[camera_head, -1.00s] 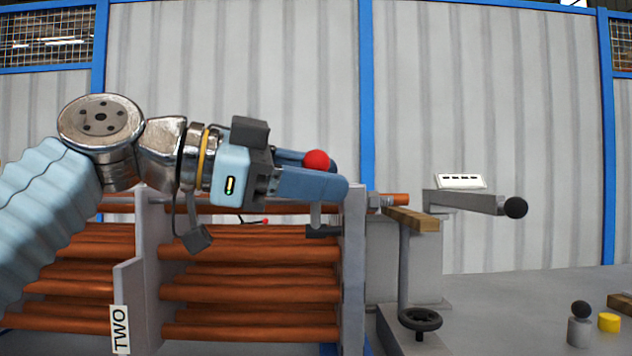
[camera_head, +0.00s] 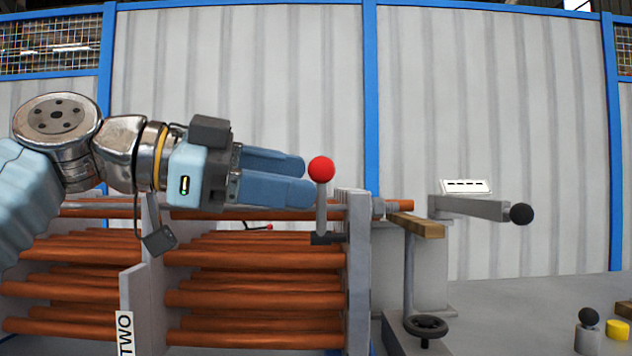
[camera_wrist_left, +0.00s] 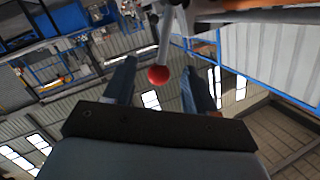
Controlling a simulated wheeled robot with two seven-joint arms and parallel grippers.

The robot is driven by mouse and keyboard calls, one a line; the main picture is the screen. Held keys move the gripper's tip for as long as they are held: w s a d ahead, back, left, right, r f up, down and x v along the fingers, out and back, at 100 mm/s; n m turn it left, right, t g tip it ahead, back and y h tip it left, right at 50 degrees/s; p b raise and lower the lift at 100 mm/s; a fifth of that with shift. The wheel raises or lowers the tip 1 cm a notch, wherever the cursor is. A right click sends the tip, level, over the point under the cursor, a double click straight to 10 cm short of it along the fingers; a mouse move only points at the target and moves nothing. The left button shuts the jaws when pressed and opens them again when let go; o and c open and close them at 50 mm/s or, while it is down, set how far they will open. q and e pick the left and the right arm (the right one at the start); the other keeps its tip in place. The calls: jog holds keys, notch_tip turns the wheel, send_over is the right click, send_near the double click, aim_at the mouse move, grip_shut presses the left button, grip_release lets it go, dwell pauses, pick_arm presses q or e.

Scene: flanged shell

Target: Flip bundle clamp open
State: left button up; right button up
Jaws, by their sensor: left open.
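The bundle clamp's lever shows as a red ball knob (camera_head: 321,170) on a grey stem (camera_head: 322,212), upright beside the end plate of the tube rack. My left gripper (camera_head: 307,180) is open and empty, its two blue fingers pointing right, with the tips just left of the knob. In the left wrist view the red knob (camera_wrist_left: 158,74) shows in the gap between the two fingers, on its stem. I cannot tell whether a finger touches it. My right gripper is not in view.
Orange-brown tubes (camera_head: 250,258) lie in the grey rack with a plate marked TWO (camera_head: 125,333). To the right are a grey arm with a black ball (camera_head: 521,214), a wooden block (camera_head: 416,226) and a dark handwheel (camera_head: 425,326). A corrugated wall stands behind.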

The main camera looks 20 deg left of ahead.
pick_arm(q)
jog(key=v, duration=0.9)
jog(key=shift+s+a+p, duration=0.15)
jog(key=shift+a+p, duration=0.05)
jog(key=shift+p, duration=0.25)
jog(key=shift+r, duration=0.1)
